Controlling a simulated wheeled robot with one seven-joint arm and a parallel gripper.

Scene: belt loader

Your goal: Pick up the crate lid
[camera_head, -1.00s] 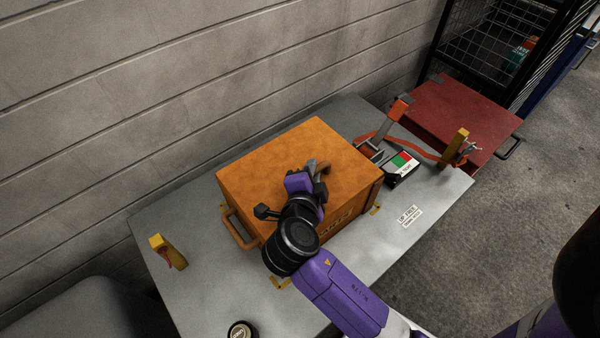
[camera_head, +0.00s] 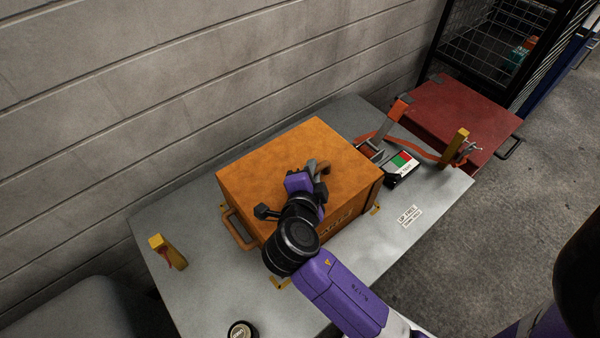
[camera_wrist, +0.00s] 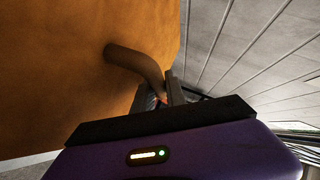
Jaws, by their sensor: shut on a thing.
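The crate lid (camera_head: 270,165) is the flat orange-brown top of the wooden crate (camera_head: 342,229). It lies on the crate, with no gap that I can make out. My gripper (camera_head: 318,169) is over the middle of the lid, shut on the lid's curved brown handle. In the wrist view the handle (camera_wrist: 135,62) rises from the lid (camera_wrist: 75,80) and runs between my gripper's fingers (camera_wrist: 163,94). My wrist hides part of the crate's near side.
The crate stands on a grey table (camera_head: 185,300). A side handle (camera_head: 238,232) sticks out at its left. A yellow post (camera_head: 168,251), an orange strap (camera_head: 420,151), a small box with a red and green face (camera_head: 401,167) and a black round thing (camera_head: 242,330) are around it. A block wall (camera_head: 150,100) is behind.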

